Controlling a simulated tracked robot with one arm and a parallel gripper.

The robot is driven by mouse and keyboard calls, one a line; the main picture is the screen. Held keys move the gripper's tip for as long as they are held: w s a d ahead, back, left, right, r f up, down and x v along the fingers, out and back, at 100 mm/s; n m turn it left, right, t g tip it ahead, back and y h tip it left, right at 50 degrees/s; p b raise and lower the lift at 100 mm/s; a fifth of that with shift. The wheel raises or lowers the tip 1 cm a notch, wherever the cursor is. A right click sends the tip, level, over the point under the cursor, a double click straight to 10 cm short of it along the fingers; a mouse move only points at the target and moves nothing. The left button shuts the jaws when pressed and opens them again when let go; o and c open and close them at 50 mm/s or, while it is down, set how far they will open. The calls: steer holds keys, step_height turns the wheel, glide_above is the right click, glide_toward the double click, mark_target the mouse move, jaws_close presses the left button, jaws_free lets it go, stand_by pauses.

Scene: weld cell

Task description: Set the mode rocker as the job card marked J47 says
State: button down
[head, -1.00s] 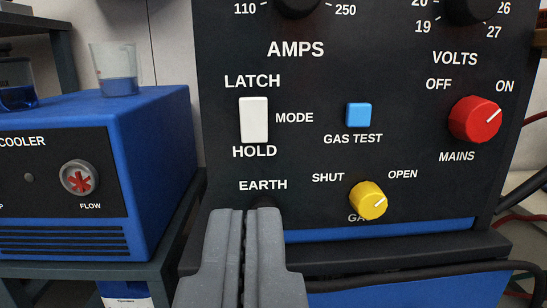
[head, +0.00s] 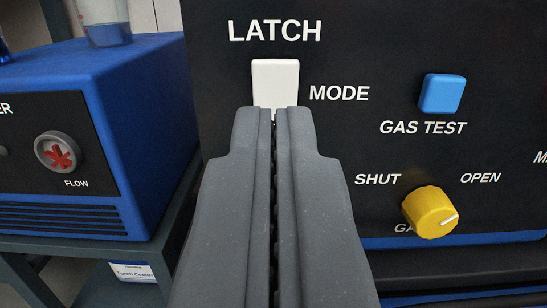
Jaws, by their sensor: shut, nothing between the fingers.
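The mode rocker (head: 275,82) is a white upright switch on the black welder panel, with LATCH printed above it and MODE to its right. My gripper (head: 277,112) is shut and empty, its fingertips in front of the rocker's lower part. The fingers hide the rocker's lower end and the HOLD label. I cannot tell whether the fingertips touch the rocker, or which way it is tipped. No job card marked J47 can be made out in view.
To the right are the blue GAS TEST button (head: 442,93) and the yellow gas knob (head: 430,212), its pointer toward the right.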

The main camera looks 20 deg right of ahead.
mark_target(272, 67)
steer(key=shift+b+x, duration=0.6)
steer(key=shift+x, duration=1.95)
